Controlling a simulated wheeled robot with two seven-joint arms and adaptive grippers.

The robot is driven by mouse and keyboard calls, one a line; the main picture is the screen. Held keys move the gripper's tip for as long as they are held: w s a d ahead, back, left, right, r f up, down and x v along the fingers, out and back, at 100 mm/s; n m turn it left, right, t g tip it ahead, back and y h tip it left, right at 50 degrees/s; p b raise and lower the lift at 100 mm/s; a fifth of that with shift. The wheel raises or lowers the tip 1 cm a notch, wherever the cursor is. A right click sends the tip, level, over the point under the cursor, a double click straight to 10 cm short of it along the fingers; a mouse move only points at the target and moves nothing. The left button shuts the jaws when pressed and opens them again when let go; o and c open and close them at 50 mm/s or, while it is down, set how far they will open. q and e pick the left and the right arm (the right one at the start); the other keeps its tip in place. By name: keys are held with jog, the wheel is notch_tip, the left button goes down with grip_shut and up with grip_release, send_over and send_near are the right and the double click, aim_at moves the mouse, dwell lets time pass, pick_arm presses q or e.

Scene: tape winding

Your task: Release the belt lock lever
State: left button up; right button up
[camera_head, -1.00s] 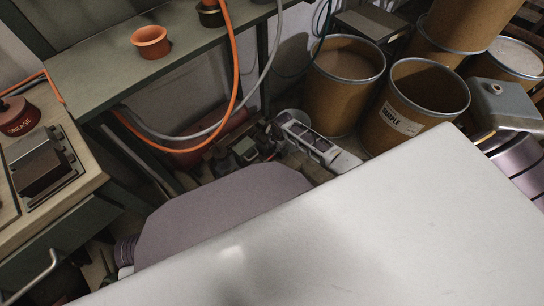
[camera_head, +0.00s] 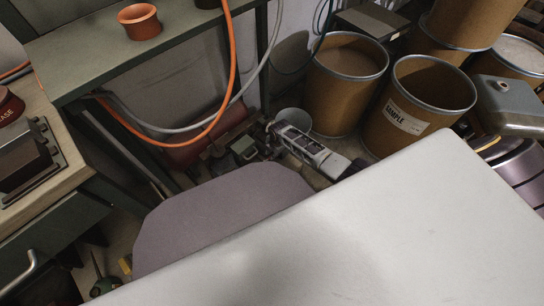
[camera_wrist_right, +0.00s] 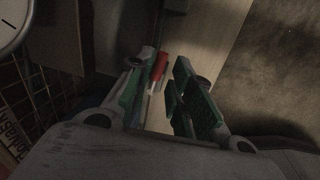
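A small red lever-like handle (camera_wrist_right: 158,66) with a pale shaft shows in the right wrist view. It lies in line with the gap between the fingers, close to the left one; I cannot tell whether they touch. I cannot confirm that it is the belt lock lever. My right gripper (camera_wrist_right: 164,64) is open, its green-padded fingers apart. In the head view, my right gripper (camera_head: 272,132) is small and low beside dark red-brown machinery (camera_head: 225,150), and its fingertips are hard to make out. The lever cannot be made out there. My left gripper is not in view.
A green bench (camera_head: 85,60) with an orange cup (camera_head: 139,21) stands at upper left. An orange hose (camera_head: 228,90) and grey cable hang beside it. Brown drums (camera_head: 425,95) stand behind at right. A wooden-topped table (camera_head: 65,180) is at left.

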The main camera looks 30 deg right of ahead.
jog(key=shift+w+f+b, duration=0.15)
jog(key=shift+f+b, duration=0.3)
jog(key=shift+f, duration=0.35)
jog(key=shift+w+f+b, duration=0.15)
jog(key=shift+f+b, duration=0.3)
jog(key=shift+f, duration=0.3)
jog(key=shift+a, duration=0.1)
grip_shut()
